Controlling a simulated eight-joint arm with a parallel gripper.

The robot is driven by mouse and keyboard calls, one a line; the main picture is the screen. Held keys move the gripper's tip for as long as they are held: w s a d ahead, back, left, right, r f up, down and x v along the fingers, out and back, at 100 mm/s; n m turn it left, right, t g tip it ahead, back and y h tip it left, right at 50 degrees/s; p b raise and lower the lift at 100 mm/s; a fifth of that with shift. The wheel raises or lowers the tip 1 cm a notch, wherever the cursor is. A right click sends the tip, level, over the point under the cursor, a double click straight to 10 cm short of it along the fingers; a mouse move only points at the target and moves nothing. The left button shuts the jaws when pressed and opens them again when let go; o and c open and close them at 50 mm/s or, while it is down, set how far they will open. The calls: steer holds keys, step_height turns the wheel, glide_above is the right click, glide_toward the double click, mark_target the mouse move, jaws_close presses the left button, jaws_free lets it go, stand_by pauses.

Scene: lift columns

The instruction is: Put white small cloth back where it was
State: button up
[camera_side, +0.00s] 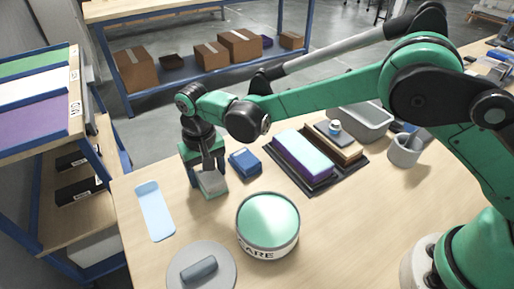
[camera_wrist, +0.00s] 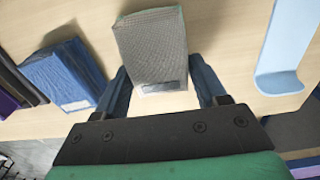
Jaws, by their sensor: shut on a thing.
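My gripper (camera_side: 208,172) points down over the left part of the table and is shut on the cloth. In the wrist view my gripper (camera_wrist: 164,88) has one dark blue finger at each side of the cloth's near end. I cannot tell whether the cloth touches the table or hangs just above it.
A blue folded cloth (camera_side: 245,163) lies right of my gripper. A light blue tray (camera_side: 154,210) lies to the left. A round tin (camera_side: 267,226) and a grey lid (camera_side: 202,270) stand in front. Purple and brown stacks sit on a dark tray (camera_side: 309,188). A shelf (camera_side: 42,144) stands left.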

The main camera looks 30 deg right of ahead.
steer(key=o, duration=1.2)
step_height(320, 180, up, 12)
steer(key=s+d+r+t, duration=0.1)
steer(key=d+r, duration=0.3)
steer(key=d, duration=0.3)
steer(key=s+d+t, duration=0.2)
steer(key=s+d, duration=0.2)
steer(key=s+d+f+t, duration=0.1)
steer(key=s+d+t, duration=0.1)
steer(key=s+d, duration=0.2)
steer(key=s+d+f+t, duration=0.1)
steer(key=s+d+t, duration=0.1)
steer(key=s+d, duration=0.2)
steer(key=shift+s+d+f, duration=0.1)
steer(key=shift+d+f, duration=0.05)
steer(key=shift+d, duration=0.45)
steer(key=shift+d+f, duration=0.1)
steer(key=shift+d, duration=0.5)
